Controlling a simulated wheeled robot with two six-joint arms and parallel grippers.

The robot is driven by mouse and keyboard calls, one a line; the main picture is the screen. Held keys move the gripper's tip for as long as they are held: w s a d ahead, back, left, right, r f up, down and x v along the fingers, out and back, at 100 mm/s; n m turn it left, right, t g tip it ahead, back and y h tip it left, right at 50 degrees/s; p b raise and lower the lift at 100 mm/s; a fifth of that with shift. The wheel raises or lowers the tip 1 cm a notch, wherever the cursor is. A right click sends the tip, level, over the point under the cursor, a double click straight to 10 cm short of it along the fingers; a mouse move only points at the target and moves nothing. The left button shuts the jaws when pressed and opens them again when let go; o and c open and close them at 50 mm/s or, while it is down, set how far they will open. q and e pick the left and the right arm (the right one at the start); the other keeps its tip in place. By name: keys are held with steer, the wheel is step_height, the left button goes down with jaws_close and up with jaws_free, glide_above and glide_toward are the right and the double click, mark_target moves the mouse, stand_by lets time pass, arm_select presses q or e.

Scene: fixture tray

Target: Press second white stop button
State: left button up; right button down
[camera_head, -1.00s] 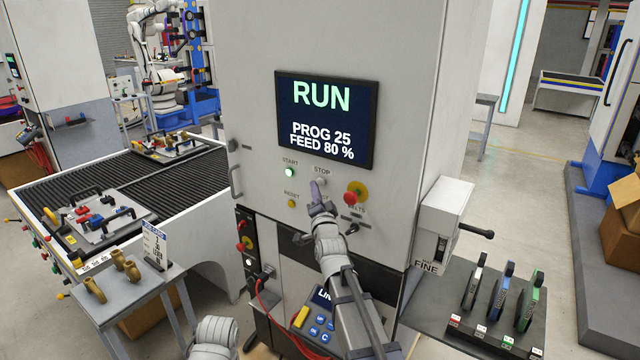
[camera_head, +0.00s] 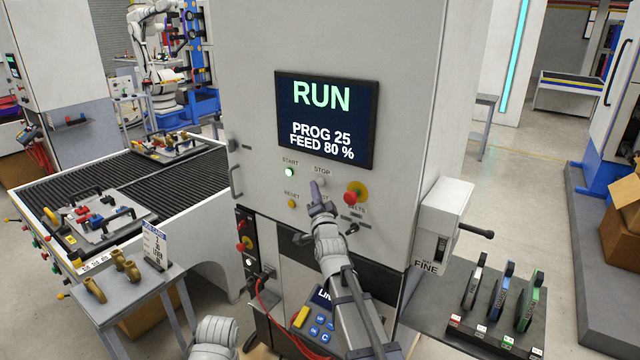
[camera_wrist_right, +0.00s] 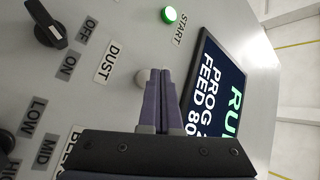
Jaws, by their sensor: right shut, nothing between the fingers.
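The white stop button (camera_head: 321,181) is on the grey machine front under the STOP label, right of the lit green START button (camera_head: 289,172). My right gripper (camera_head: 316,186) is shut and empty, its fingertips pointing at the panel just by the white button. In the right wrist view the closed purple-grey fingers (camera_wrist_right: 160,74) end next to a white round button (camera_wrist_right: 141,78), which they partly cover. I cannot tell whether the tips touch it. The green START button (camera_wrist_right: 169,14) also shows there. My left gripper is out of view.
The screen (camera_head: 326,120) above the buttons reads RUN. A red knob on a yellow disc (camera_head: 355,193) is just right of my gripper, and a yellow button (camera_head: 291,204) is below START. A black rotary switch (camera_wrist_right: 45,24) shows in the wrist view.

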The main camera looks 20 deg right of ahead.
steer(key=shift+w+d, duration=0.1)
stand_by(0.7)
steer(key=shift+w+d, duration=0.2)
steer(key=shift+d, duration=0.1)
steer(key=shift+w+d, duration=0.25)
steer(key=shift+d, duration=0.1)
stand_by(0.9)
steer(key=shift+a, duration=0.1)
steer(key=shift+s+a, duration=0.55)
steer(key=shift+a, duration=0.05)
steer(key=shift+s+a, duration=0.8)
steer(key=shift+a, duration=0.2)
steer(key=shift+s+a, duration=0.75)
steer(key=shift+a, duration=0.25)
